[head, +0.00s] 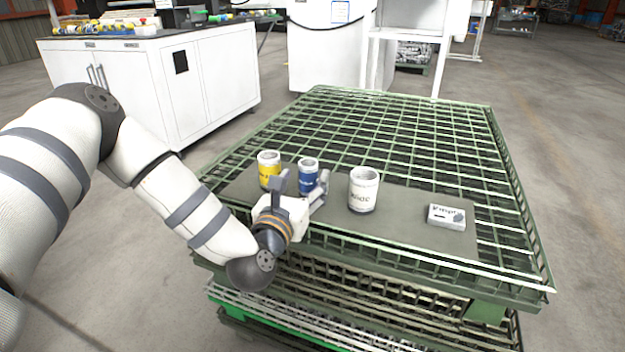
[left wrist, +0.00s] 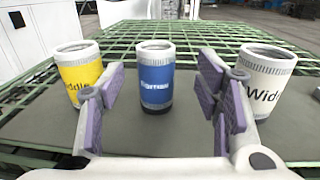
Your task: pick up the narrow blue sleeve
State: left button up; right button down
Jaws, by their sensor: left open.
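The narrow blue sleeve (head: 308,176) stands upright on a dark mat near the front of the green mesh crate. In the left wrist view the blue sleeve (left wrist: 155,76) shows between the fingers and a little beyond them, with space on both sides. My left gripper (head: 301,186) is open and empty in front of it, and its fingers (left wrist: 163,100) are spread in the left wrist view. A yellow sleeve (head: 269,168) stands upright left of the blue one, and a wider white sleeve (head: 363,190) stands to its right. My right gripper is not in view.
A small white box (head: 446,217) lies on the mat (head: 400,230) at the right. The back of the green mesh crate (head: 400,125) is empty. A white cabinet (head: 215,75) with items on top stands at the back left.

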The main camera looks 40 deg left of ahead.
aim_at(305, 176)
pick_arm(q)
jog(key=x, duration=0.5)
jog(key=shift+s+a+f, duration=0.1)
jog(key=shift+a+f, duration=0.15)
jog(key=shift+f, duration=0.1)
grip_shut()
